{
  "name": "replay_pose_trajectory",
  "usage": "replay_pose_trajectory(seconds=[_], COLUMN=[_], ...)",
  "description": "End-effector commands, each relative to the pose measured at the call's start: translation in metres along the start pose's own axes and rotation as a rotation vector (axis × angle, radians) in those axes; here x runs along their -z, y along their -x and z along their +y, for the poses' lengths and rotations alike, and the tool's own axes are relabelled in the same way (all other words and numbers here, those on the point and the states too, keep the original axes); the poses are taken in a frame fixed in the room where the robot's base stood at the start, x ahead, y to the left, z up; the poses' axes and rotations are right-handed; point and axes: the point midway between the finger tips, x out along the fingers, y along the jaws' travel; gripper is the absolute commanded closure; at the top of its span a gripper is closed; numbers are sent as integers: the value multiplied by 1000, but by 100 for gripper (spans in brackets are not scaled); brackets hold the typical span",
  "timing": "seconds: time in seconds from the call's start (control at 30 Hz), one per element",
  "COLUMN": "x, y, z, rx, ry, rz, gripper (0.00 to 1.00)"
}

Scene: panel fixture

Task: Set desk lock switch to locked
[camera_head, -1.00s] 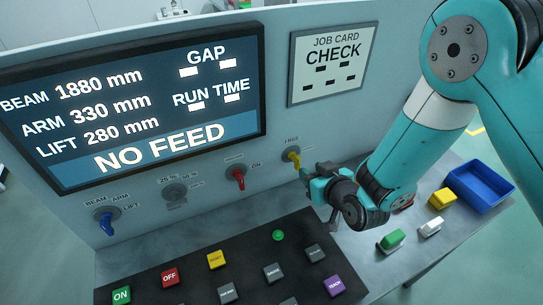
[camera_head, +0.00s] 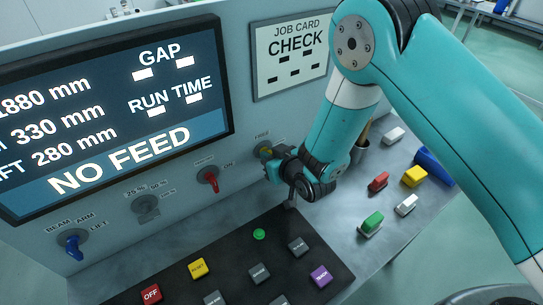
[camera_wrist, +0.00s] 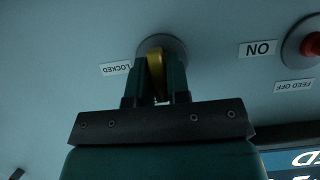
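The desk lock switch is a yellow lever on a round grey base (camera_wrist: 176,47), low on the light grey panel. In the wrist view the yellow lever (camera_wrist: 155,65) stands between my gripper's two dark fingers (camera_wrist: 157,88), which are close along both its sides. The label LOCKED (camera_wrist: 115,69) appears upside down to the left of the base. In the head view my gripper (camera_head: 268,162) is at the switch and hides most of it; only a bit of yellow (camera_head: 265,151) and the label FREE (camera_head: 262,135) above it show.
A red switch (camera_head: 210,178) marked ON is left of my gripper. A grey dial (camera_head: 146,204) and a blue switch (camera_head: 73,246) are farther left. A dark button board (camera_head: 235,262) lies below. Several coloured blocks and a blue bin (camera_head: 437,167) stand at right.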

Motion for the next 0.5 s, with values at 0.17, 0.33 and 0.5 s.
replay_pose_trajectory(seconds=[0.17,0.33,0.5], x=[0,-2,-5], y=[0,0,-2], z=[0,2,4], rx=[1,10,38], ry=[-4,-32,-107], rz=[1,2,3], gripper=[100,100,100])
